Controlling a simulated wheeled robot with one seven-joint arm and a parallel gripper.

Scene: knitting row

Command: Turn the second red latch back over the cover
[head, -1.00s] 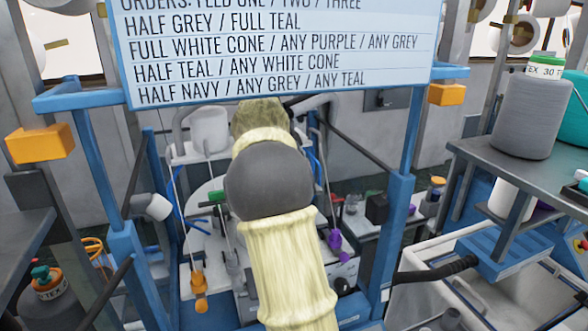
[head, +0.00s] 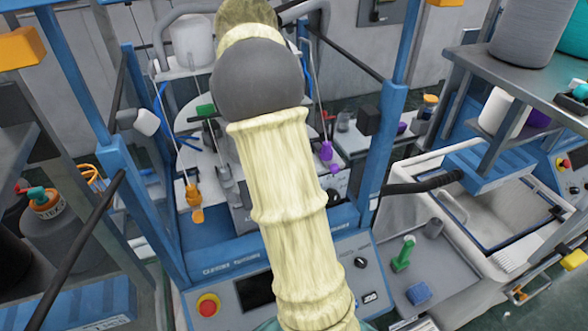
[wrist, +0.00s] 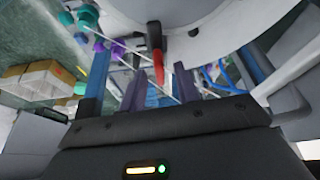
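A red latch (wrist: 157,62) shows in the wrist view, a short upright red piece with a dark end. It lies against the pale round plate (wrist: 205,50), which may be the cover. My gripper (wrist: 160,82) points at it; its two dark fingers stand apart, with the latch seen beyond the gap. I cannot tell the distance or whether anything touches. In the head view my arm hides the gripper and much of the pale plate (head: 188,115). A small red piece (head: 328,116) shows right of my arm; I cannot tell whether it is the same latch.
Blue posts (head: 385,130) frame the machine on both sides. An orange piece (head: 195,203) and a purple piece (head: 326,152) hang on rods. A control panel with a red button (head: 208,305) is in front. A grey shelf (head: 520,90) stands at right.

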